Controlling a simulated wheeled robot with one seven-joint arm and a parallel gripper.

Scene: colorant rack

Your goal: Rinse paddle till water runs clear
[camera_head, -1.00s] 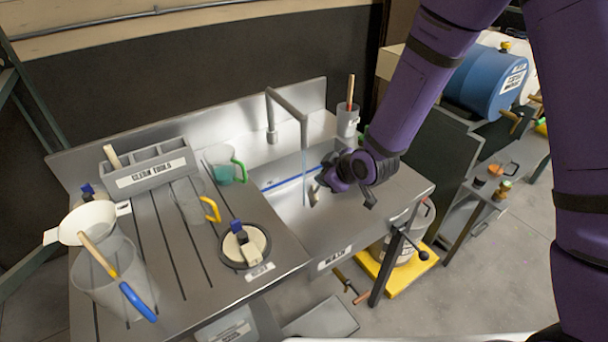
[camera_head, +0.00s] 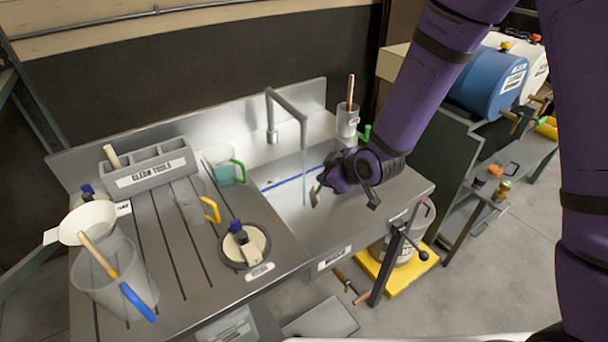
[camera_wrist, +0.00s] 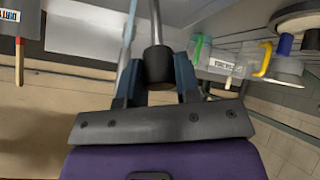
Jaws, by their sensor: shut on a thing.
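My gripper (camera_wrist: 157,85) is shut on the dark, cylindrical grip (camera_wrist: 158,65) of a tool, which I take to be the paddle. A thin grey shaft (camera_wrist: 154,18) runs from the grip out of the top of the wrist view. In the head view my gripper (camera_head: 318,189) is over the sink (camera_head: 285,205), just right of the pale blue water stream (camera_head: 304,178). The stream falls from the bent faucet (camera_head: 288,104). The paddle's far end is hidden or too small to make out, so I cannot tell whether water touches it.
Left of the sink, the grooved drainboard (camera_head: 172,240) holds a clear jug with a yellow handle (camera_head: 211,209), a round lidded pot (camera_head: 243,246) and a large clear container (camera_head: 100,280). A grey tool rack (camera_head: 150,172) stands behind. A cup with a stick (camera_head: 347,120) stands behind my arm.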

